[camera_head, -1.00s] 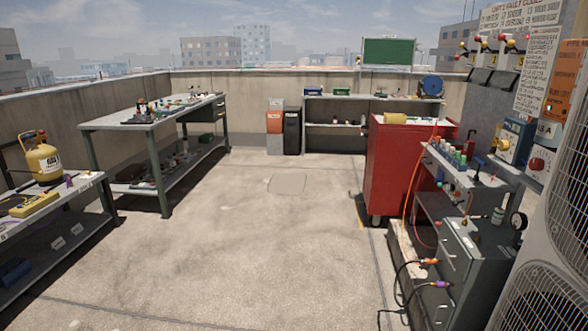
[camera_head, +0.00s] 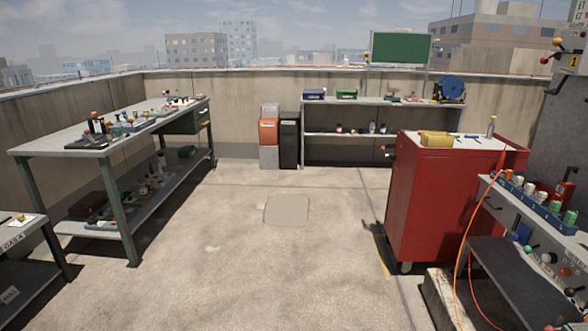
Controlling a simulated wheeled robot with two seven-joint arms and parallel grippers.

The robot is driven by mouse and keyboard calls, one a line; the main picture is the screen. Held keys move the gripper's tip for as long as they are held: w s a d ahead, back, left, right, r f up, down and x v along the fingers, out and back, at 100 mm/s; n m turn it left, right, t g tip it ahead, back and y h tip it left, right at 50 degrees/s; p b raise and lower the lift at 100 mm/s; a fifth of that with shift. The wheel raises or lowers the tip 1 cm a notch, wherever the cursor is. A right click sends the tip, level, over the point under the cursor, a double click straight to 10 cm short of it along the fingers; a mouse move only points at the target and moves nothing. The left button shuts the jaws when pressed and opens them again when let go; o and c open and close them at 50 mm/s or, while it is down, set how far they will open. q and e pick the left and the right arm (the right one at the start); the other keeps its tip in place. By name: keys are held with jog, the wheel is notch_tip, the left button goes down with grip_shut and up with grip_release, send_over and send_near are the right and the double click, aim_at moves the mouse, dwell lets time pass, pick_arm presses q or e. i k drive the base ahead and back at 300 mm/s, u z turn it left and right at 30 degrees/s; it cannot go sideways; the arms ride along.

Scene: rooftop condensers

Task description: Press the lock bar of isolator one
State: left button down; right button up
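At the top right edge stands a grey wall cabinet (camera_head: 565,115). A small yellow label (camera_head: 573,61) on its isolator row seems to read 1. Beside the label are a yellow knob (camera_head: 557,41) and a red knob (camera_head: 544,61) on levers. A dark hood or bar (camera_head: 556,84) juts out below them. The picture edge cuts off the rest of the row, and I cannot make out the lock bar for certain. Neither of my grippers is in view.
A red tool cabinet (camera_head: 425,205) and a grey workbench (camera_head: 490,260) with bottles and an orange hose stand at right. A long table (camera_head: 60,145) stands at left, shelves (camera_head: 340,150) at the back. The middle floor (camera_head: 250,260) is clear.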

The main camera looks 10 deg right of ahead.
aim_at(557, 42)
jog(key=z, duration=0.15)
jog(key=i, duration=2)
jog(key=z, duration=0.95)
jog(key=i, duration=1.4)
jog(key=z, duration=2)
jog(key=i, duration=0.8)
jog(key=z, duration=0.55)
